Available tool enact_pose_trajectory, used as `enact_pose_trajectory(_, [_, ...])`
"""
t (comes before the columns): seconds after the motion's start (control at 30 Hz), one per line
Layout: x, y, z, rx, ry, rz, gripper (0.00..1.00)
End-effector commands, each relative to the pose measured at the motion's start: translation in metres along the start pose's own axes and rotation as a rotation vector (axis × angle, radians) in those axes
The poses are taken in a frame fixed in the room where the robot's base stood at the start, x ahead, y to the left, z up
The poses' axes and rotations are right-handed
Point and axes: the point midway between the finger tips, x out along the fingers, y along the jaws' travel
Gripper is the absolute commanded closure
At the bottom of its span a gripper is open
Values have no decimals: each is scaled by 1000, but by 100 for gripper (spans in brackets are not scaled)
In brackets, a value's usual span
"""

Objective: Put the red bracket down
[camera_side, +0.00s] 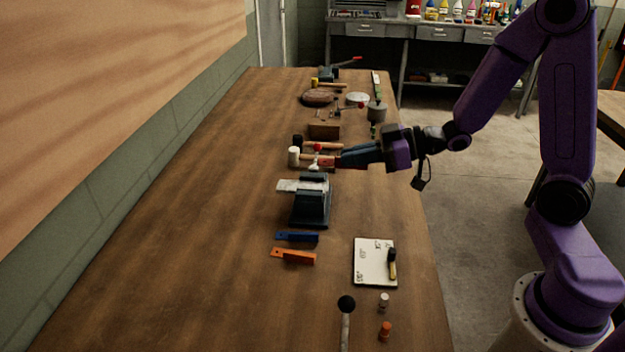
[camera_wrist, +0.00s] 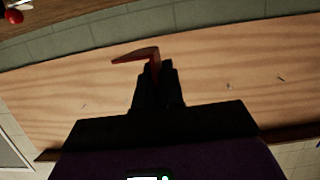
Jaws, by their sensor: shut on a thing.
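The red bracket (camera_wrist: 135,55) is a bent, dark red piece at the fingertips in the wrist view. My gripper (camera_wrist: 158,75) is shut on it, and its long arm points left. In the side view my gripper (camera_side: 342,160) reaches left over the bench, beyond the dark vise-like block. The bracket is hard to tell from the things behind it there. I cannot tell its exact height above the wood. A blue bracket (camera_side: 297,237) and an orange bracket (camera_side: 293,256) lie on the wooden bench (camera_side: 190,220) nearer the camera.
A dark block (camera_side: 312,205) with a pale plate (camera_side: 296,185) stands near my gripper. A white-headed mallet (camera_side: 294,156) lies beside the fingertips. The left side of the bench is clear.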

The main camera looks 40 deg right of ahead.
Motion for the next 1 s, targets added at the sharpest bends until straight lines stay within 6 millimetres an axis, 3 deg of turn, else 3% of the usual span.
enact_pose_trajectory(0.37, [64, 43, 15, 0, -1, -1, 100])
enact_pose_trajectory(0.5, [80, 51, 30, 2, -2, -1, 100])
enact_pose_trajectory(1.0, [114, 69, 57, 0, 0, 0, 100])
